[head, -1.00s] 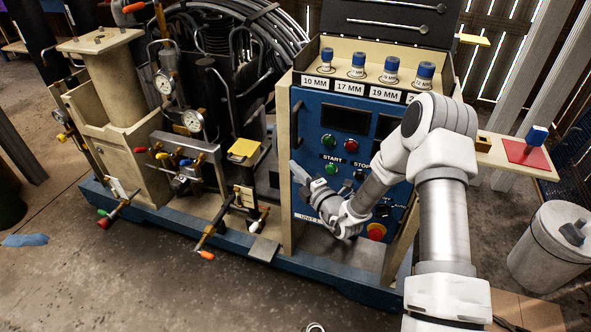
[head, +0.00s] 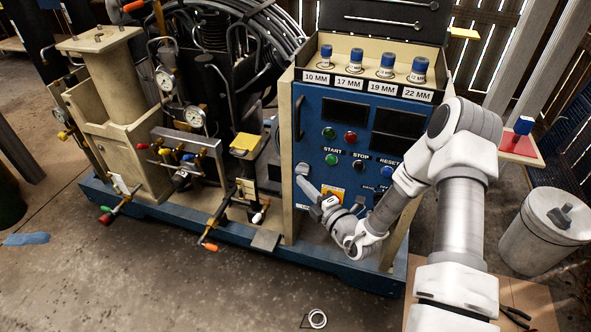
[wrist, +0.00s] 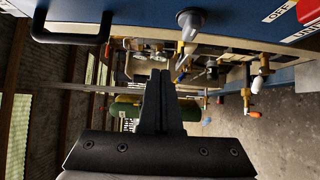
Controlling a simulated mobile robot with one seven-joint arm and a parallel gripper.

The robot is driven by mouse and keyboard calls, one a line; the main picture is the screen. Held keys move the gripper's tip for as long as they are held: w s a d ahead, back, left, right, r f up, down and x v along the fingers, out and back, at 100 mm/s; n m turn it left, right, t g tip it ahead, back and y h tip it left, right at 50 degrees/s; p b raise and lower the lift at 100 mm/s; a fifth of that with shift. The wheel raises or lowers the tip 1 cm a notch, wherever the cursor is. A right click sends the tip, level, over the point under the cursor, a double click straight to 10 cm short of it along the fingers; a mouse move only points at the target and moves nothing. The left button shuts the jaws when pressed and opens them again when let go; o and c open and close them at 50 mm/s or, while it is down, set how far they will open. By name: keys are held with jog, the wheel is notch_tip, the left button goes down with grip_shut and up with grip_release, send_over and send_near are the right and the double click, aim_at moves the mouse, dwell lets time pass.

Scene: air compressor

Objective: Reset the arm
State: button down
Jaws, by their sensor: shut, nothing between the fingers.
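My gripper (head: 309,190) is in front of the lower part of the blue control panel (head: 341,108) of the air compressor. In the wrist view my gripper (wrist: 160,75) has its two fingers together with nothing between them. My white arm (head: 462,200) reaches in from the lower right and bends back toward the panel. The panel has green and red buttons, a blue reset button (head: 389,172) and dark displays. A grey knob (wrist: 190,19) shows close beyond the fingers in the wrist view. Part of the lower panel is hidden behind my arm.
Sockets stand in a tray (head: 345,64) above the panel. Valves with coloured handles (head: 210,246) stick out at the left. A red pad (head: 519,147) holds a blue-topped socket at the right. A metal canister (head: 545,228) stands below it. The floor in front is mostly clear.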

jog(key=s+a+r+n+g+y, duration=0.3)
jog(key=s+r+n+g, duration=0.15)
jog(key=r+n, duration=0.3)
jog(key=s+a+r+n+g+y, duration=0.4)
jog(key=s+r+n, duration=0.15)
jog(key=n, duration=0.25)
jog(key=s+d+r+n+g+h, duration=0.1)
jog(key=s+r+n+g+h, duration=0.25)
jog(key=s+n, duration=0.45)
jog(key=s+r+n+g+h, duration=0.35)
jog(key=s+n, duration=0.25)
jog(key=n, duration=0.4)
jog(key=s+d+r+n+t+h, duration=0.3)
jog(key=d+r+n+h, duration=0.15)
jog(key=d+n, duration=0.3)
jog(key=s+d+r+n+t+h, duration=0.3)
jog(key=d+n+h, duration=0.25)
jog(key=d, duration=0.25)
notch_tip(320, 180, up, 15)
jog(key=n+p, duration=0.1)
jog(key=p, duration=1.4)
jog(key=shift+d+f, duration=0.15)
jog(key=shift+d, duration=0.15)
